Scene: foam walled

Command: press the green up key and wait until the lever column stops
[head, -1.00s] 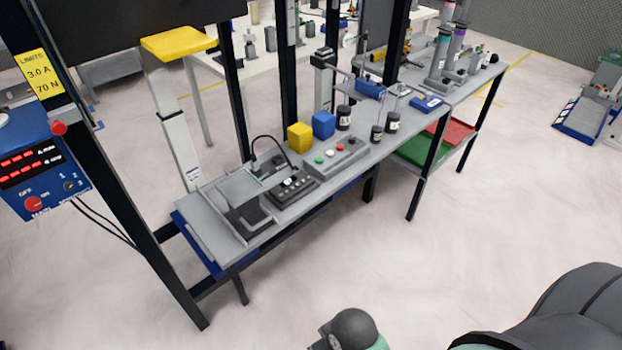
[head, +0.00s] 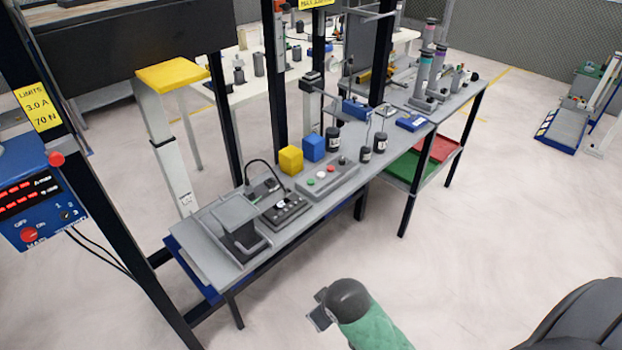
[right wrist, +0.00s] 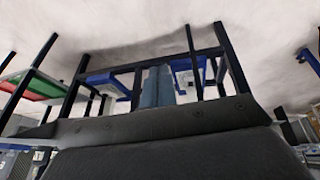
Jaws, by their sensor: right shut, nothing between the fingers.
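The green key (head: 311,182) is at the near left end of a grey key box (head: 328,181) on the bench, in a row with a pale, a red and a dark key. A white column with a yellow top plate (head: 172,75) stands behind the bench at left; I cannot tell if it is the lever column. My right gripper (head: 318,312) is over the floor in front of the bench, well short of the key box. Its fingers (right wrist: 157,87) are together and empty in the right wrist view. My left gripper is not in view.
Yellow (head: 291,160) and blue (head: 313,147) blocks and black jars (head: 333,138) stand behind and right of the key box. A dark frame post (head: 105,200) and a blue power unit (head: 40,195) are at left. Floor before the bench is clear.

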